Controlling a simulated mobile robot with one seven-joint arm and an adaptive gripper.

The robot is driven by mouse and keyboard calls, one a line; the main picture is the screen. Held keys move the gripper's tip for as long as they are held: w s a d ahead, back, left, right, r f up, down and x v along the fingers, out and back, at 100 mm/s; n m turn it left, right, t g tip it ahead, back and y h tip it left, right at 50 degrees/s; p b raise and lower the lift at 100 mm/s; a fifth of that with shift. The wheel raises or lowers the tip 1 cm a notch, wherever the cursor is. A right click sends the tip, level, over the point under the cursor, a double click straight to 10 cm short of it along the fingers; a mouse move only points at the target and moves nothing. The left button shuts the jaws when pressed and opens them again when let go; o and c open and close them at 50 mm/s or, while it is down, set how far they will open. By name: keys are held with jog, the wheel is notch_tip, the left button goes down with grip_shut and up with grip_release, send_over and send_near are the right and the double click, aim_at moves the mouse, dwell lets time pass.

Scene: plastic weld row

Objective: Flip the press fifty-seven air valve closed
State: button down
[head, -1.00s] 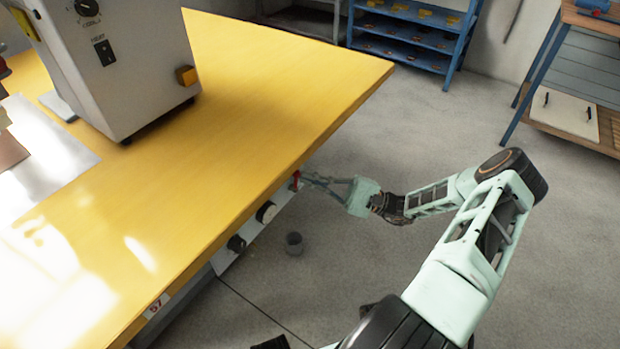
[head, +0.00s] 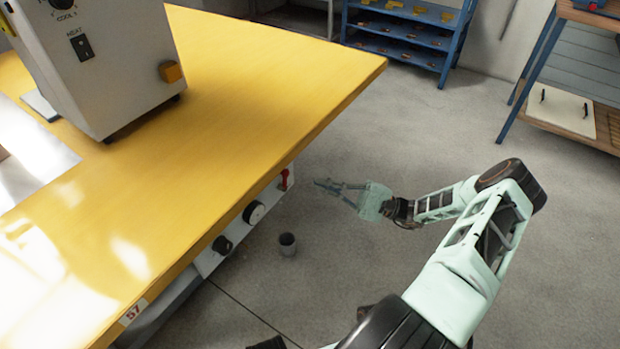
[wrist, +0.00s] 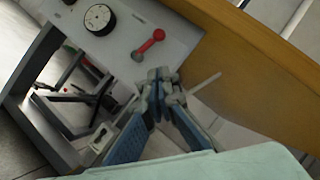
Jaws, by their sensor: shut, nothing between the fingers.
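The red valve handle (head: 284,179) is on the grey panel (head: 236,229) under the yellow table's front edge, near its right end. In the head view the handle stands roughly upright. In the wrist view the red handle (wrist: 150,44) sticks out across the line of dials, with its knob end toward the wooden table edge. My gripper (head: 324,185) is shut and empty, to the right of the handle and apart from it. In the wrist view my gripper's fingertips (wrist: 163,80) are together below the handle. A label reading 57 (head: 133,312) is on the table edge.
A round white-faced gauge (head: 255,213) and a black knob (head: 222,245) sit left of the handle. A grey machine (head: 100,60) stands on the table (head: 250,80).

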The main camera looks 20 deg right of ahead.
jog(key=v, duration=0.5)
jog(key=shift+s+d+f, duration=0.2)
jog(key=shift+s+f, duration=0.05)
jog(key=shift+f, duration=0.05)
jog(key=shift+a, duration=0.1)
